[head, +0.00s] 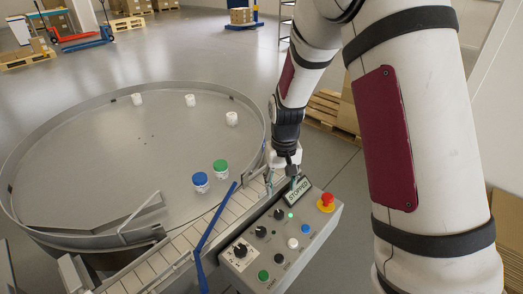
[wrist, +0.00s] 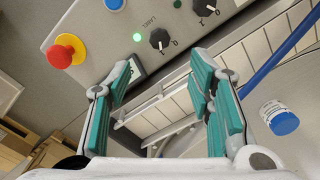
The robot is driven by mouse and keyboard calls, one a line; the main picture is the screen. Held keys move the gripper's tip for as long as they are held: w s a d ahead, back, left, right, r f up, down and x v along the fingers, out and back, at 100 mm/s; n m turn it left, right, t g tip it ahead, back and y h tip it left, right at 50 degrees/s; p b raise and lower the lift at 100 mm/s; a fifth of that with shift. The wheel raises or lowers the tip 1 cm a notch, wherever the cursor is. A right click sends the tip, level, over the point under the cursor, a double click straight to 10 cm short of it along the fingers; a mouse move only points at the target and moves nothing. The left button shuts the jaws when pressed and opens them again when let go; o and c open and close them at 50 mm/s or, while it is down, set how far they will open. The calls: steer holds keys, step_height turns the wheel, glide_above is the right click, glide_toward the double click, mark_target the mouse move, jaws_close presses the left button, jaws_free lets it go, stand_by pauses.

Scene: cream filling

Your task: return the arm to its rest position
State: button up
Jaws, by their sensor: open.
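My gripper (head: 282,184) hangs at the far end of the control panel (head: 262,262), beside the display reading STOPPED (head: 297,190). In the wrist view my gripper (wrist: 160,92) is open, with its two teal-padded fingers apart and nothing between them. The panel's knobs and the red emergency button (wrist: 66,51) show beyond the fingers. My arm reaches down from the upper right in the head view. Whether the fingers touch the panel or the conveyor cannot be told.
A round rotary table (head: 100,130) at left carries a blue-lidded jar (head: 200,181), a green-lidded jar (head: 221,169) and several white jars. A slatted conveyor (head: 180,244) with a blue rail (head: 215,225) runs beside the panel. Cartons on pallets (head: 328,106) stand behind my arm.

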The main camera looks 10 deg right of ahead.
steer(key=s+r+t, duration=0.1)
steer(key=s+r, duration=0.3)
steer(key=r, duration=0.5)
steer(key=s+r+t, duration=0.2)
steer(key=s+r, duration=0.2)
steer(key=r, duration=0.5)
steer(key=s+r+t, duration=0.1)
steer(key=s+r, duration=0.2)
steer(key=s, duration=0.4)
steer(key=s+r+n+t+b, duration=0.1)
steer(key=s+r, duration=0.3)
steer(key=s, duration=0.3)
steer(key=shift+s+r+t, duration=0.25)
steer(key=shift+s+t, duration=0.05)
